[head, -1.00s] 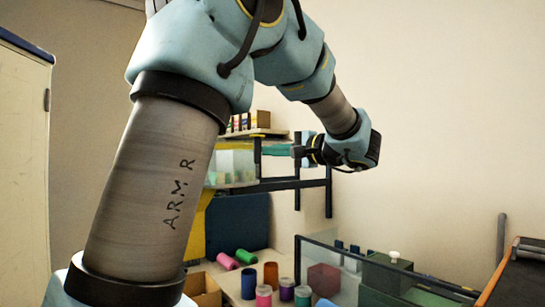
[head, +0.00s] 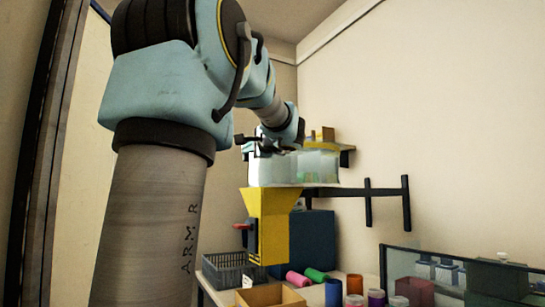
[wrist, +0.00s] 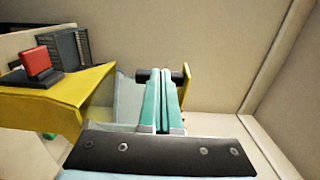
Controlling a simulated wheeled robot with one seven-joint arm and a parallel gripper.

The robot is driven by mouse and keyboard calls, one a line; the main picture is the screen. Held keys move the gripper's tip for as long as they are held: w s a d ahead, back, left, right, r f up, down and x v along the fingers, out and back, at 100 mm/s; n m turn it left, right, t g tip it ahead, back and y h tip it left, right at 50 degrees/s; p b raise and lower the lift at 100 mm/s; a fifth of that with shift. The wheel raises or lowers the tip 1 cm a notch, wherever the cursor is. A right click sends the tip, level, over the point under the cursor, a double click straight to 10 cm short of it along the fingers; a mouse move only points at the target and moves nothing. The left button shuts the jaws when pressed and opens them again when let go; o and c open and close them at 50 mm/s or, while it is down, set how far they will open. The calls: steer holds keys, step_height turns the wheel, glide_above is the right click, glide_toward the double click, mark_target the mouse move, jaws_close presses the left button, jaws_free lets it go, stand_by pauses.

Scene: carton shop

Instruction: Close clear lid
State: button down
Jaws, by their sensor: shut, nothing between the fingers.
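A clear bin (head: 318,166) with small green things inside stands on the wall shelf in the head view. A second pale, see-through box or panel (head: 268,171) is left of it, above the yellow hopper. I cannot tell which clear part is the lid. My gripper (head: 256,145) is above and beside these clear parts, partly hidden by my wrist. In the wrist view my gripper's teal fingers (wrist: 161,78) are shut with nothing between them. A clear panel (wrist: 128,98) stands just left of the fingers; contact cannot be told.
The yellow hopper (head: 268,208) stands below the clear parts; yellow also shows left in the wrist view (wrist: 60,98). A dark shelf bracket (head: 350,191) runs right along the wall. A grey basket (head: 228,270) and several coloured spools are below. Wall space to the right is free.

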steer(key=a+x, duration=0.1)
steer(key=x, duration=0.6)
steer(key=shift+s+r, duration=0.3)
steer(key=shift+r, duration=0.05)
